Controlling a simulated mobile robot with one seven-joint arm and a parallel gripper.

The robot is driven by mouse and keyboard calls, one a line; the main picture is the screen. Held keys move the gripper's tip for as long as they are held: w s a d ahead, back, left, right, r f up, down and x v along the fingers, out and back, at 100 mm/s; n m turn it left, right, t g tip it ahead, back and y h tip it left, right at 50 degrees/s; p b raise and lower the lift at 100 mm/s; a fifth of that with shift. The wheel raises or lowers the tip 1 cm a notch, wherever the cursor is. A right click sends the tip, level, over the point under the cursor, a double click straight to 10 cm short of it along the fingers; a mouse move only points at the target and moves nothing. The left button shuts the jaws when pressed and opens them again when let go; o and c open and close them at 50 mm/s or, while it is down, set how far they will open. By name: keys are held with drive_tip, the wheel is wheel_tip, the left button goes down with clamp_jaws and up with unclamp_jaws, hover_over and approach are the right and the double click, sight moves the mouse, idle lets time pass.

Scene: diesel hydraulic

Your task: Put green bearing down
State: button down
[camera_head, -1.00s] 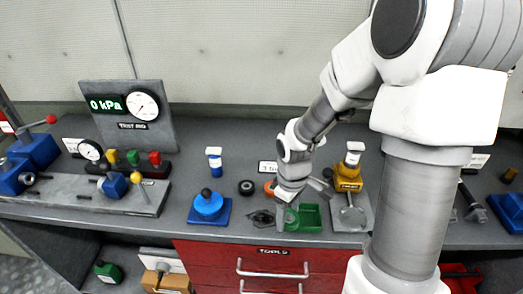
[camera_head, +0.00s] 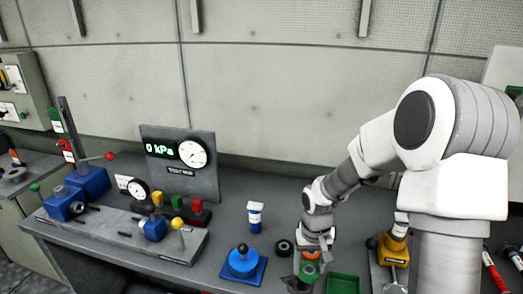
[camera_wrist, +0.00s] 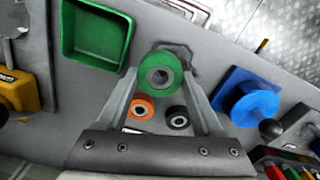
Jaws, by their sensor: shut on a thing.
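The green bearing (camera_wrist: 160,73) is a thick ring with a grey metal centre. My gripper (camera_wrist: 162,80) is shut on it, one finger on each side. In the head view the green bearing (camera_head: 309,272) shows below my gripper (camera_head: 311,262), left of the green tray (camera_head: 343,284). The tray (camera_wrist: 97,35) is at upper left in the wrist view and looks empty. A dark, irregular flat shape (camera_wrist: 183,51) lies partly hidden behind the bearing. I cannot tell how high the bearing is above the bench.
An orange bearing (camera_wrist: 144,107) and a black bearing (camera_wrist: 177,117) lie on the bench beside each other. A blue fixture (camera_head: 243,262) stands to the left and a yellow tool (camera_head: 393,248) to the right. The test rig panel (camera_head: 180,160) stands at the back left.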

drive_tip(key=s+d+r+p, duration=0.1)
drive_tip(key=s+d+r, duration=0.25)
drive_tip(key=d, duration=0.25)
drive_tip(key=s+d+r+m+p, duration=0.1)
drive_tip(key=s+d+r, duration=0.25)
drive_tip(key=d, duration=0.25)
drive_tip(key=s+d+r, duration=0.2)
drive_tip(key=s+d, duration=0.2)
drive_tip(key=d, duration=0.1)
approach(342, 292)
drive_tip(key=shift+f, duration=1.9)
